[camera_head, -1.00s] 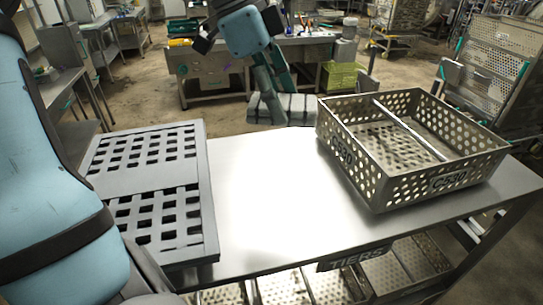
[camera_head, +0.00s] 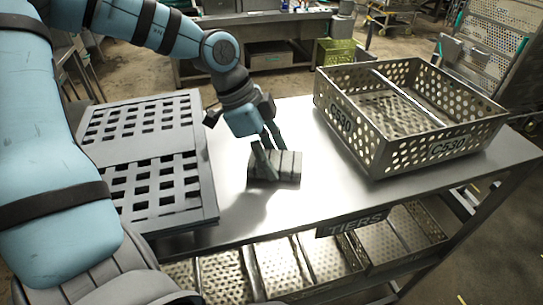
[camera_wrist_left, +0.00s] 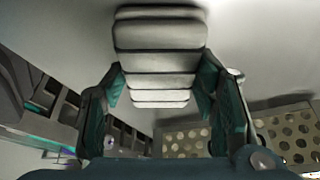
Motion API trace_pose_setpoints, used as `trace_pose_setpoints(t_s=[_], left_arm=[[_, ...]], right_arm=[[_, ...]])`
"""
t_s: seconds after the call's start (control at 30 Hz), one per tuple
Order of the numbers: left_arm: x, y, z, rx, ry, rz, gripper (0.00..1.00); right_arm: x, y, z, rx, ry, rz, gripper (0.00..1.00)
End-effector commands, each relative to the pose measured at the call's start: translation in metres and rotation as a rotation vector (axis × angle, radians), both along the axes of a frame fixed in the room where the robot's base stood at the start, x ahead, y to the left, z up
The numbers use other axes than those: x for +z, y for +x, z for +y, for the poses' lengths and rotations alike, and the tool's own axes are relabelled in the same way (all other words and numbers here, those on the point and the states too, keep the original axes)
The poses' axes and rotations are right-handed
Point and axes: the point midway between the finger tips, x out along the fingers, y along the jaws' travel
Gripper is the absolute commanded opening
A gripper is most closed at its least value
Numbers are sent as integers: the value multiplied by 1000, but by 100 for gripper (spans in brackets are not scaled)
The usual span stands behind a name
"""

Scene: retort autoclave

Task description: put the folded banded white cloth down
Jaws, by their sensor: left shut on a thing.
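The folded banded white cloth (camera_head: 286,168) is a small pale block with dark bands across it. It is over the bare middle of the steel table (camera_head: 250,222), between the grid tray and the basket. My left gripper (camera_head: 268,150) comes down from above and is shut on the cloth. A dark shadow lies on the table below it; I cannot tell whether the cloth touches the top. In the left wrist view the cloth (camera_wrist_left: 160,55) sits between the two green-padded fingers (camera_wrist_left: 160,95). My right gripper is not in view.
A grey grid tray (camera_head: 205,190) lies on the table's left part. A perforated metal basket marked C530 (camera_head: 375,150) stands on the right part. Bare table lies around the cloth and in front of it. Perforated trays (camera_head: 285,268) sit on the lower shelf.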

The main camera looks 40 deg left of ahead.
Motion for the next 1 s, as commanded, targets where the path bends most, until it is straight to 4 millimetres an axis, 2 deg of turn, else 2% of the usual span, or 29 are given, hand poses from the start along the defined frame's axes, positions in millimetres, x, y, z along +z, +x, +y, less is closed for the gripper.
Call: trace_pose_setpoints(t_s=[0.17, 0.2, 0.3, 0.6, 0.73, 0.87, 1.0], left_arm=[[-3, 0, 0, -1, 1, -1, 31], [-1, 0, 0, -1, 1, -1, 60], [-1, 0, 0, 0, 0, -1, 74], [0, 0, 0, 0, 0, -1, 74], [8, 0, 2, 1, 0, -3, 74], [30, -5, 10, 2, 0, -8, 74], [68, -14, 24, 3, 0, -8, 74]], right_arm=[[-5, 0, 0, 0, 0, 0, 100], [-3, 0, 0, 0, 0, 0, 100], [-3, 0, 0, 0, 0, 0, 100], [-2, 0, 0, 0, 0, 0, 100], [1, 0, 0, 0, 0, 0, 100], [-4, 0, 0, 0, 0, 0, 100], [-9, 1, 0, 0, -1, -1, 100]])
